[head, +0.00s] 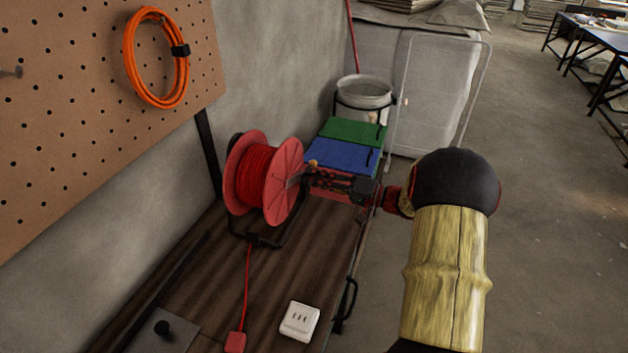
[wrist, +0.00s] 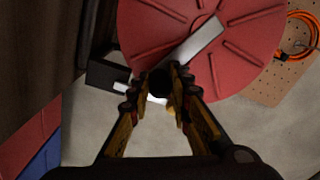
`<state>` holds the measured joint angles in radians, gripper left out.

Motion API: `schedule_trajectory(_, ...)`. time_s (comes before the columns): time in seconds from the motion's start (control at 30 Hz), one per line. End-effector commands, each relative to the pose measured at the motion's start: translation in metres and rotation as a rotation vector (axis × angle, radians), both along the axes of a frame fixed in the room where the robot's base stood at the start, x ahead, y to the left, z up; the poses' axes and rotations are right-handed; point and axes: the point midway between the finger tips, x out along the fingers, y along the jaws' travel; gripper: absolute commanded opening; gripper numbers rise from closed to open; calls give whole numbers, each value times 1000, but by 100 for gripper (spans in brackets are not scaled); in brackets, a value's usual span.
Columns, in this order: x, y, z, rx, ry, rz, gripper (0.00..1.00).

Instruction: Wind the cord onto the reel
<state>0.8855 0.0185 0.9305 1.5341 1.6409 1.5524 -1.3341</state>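The red reel (head: 243,180) stands on a black stand on the wooden bench, with red cord (head: 257,172) wound between its flanges. A length of the cord hangs down to a red plug (head: 235,343) on the bench. My gripper (head: 308,176) is at the reel's right face. In the wrist view, the reel's ribbed flange (wrist: 240,70) carries a grey crank arm (wrist: 195,45). My fingers (wrist: 159,88) are closed around the dark crank handle (wrist: 159,82) at the crank arm's lower end. The handle is mostly hidden in the head view.
A white socket box (head: 300,321) lies at the bench's front. Blue (head: 342,156) and green (head: 352,132) boxes and a bucket (head: 363,97) are behind my gripper. An orange cord coil (head: 157,60) hangs on the pegboard (head: 80,110). Open floor lies right.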

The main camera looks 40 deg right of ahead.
Motion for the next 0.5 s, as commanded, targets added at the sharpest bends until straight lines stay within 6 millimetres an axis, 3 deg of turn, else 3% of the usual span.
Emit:
schedule_trajectory(0.3,0,0,0,1,0,-1,38)
schedule_trajectory(0.5,0,0,0,1,1,-1,38)
